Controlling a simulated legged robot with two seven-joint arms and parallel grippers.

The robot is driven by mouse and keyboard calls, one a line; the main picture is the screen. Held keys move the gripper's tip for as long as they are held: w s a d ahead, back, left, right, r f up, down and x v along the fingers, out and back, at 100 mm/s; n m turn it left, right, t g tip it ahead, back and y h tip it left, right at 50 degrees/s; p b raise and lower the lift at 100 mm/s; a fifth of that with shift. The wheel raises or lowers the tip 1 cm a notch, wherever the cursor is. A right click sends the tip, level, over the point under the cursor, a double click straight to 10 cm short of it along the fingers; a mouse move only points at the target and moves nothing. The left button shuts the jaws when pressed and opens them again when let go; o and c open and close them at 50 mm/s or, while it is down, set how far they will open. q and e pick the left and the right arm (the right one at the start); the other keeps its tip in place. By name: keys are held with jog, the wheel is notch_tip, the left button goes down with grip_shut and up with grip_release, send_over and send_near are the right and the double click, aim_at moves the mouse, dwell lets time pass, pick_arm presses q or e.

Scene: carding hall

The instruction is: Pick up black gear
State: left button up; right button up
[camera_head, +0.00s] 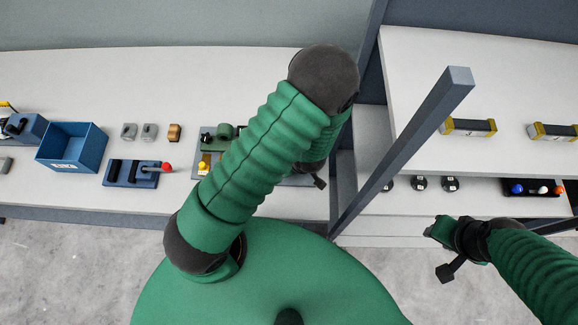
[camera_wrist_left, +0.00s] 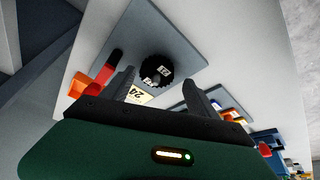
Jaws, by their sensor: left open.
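In the left wrist view, the black gear (camera_wrist_left: 156,69) with white labels lies on a grey plate (camera_wrist_left: 178,35). My left gripper (camera_wrist_left: 160,92) is open, its two dark fingers apart and pointing toward the plate on the near side of the gear. The gear is not between the fingers' grip. In the head view my own green left arm hides the gear and most of this gripper. My right gripper (camera_head: 438,236) hangs at the lower right, away from the tables; its jaws are too small to read.
A blue bin (camera_head: 72,146) and a fixture with a red knob (camera_head: 131,173) stand left. A slanted grey post (camera_head: 405,145) rises between the tables.

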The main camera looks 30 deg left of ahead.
pick_arm(q)
jog(key=shift+w+a+f, duration=0.1)
jog(key=shift+a+f, duration=0.1)
jog(key=shift+f, duration=0.45)
jog(key=shift+w+d, duration=0.1)
jog(key=shift+d, duration=0.05)
jog(key=shift+w+d, duration=0.1)
jog(key=shift+d, duration=0.4)
jog(key=shift+c, duration=0.2)
jog(key=shift+d+r, duration=0.1)
jog(key=shift+d, duration=0.05)
jog(key=shift+c, duration=1.3)
jog(key=shift+d, duration=0.1)
jog(key=shift+c, duration=1.3)
jog(key=shift+a, duration=0.55)
grip_shut()
jog(key=shift+d, duration=0.15)
pick_arm(e)
jog(key=shift+d+f, duration=0.2)
jog(key=shift+d, duration=0.45)
jog(key=shift+d, duration=0.1)
